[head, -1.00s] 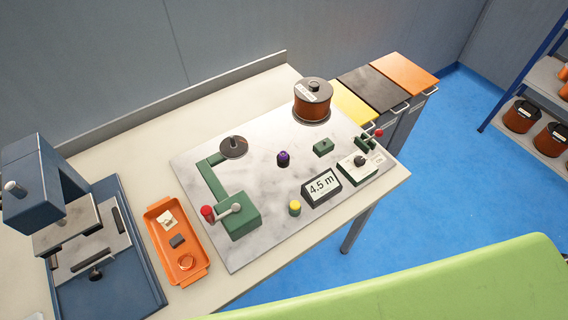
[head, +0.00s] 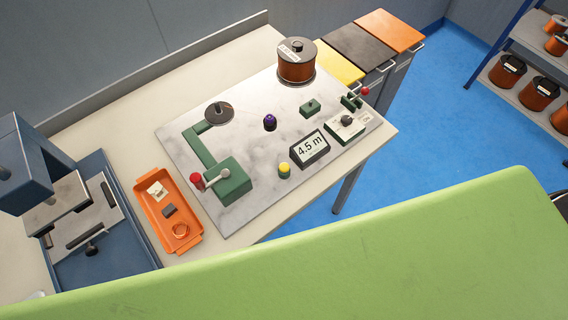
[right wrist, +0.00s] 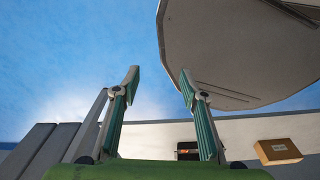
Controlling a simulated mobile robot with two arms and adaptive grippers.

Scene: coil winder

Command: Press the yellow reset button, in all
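The button is not recognisable in that view. My left gripper is in neither view.
A green block with a red-knobbed crank (head: 228,182), a purple knob (head: 270,122), a copper wire spool (head: 296,62) and a switch box (head: 346,126) share the plate. An orange tray (head: 182,244) lies to the left. A small brown box (right wrist: 278,151) shows in the right wrist view.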

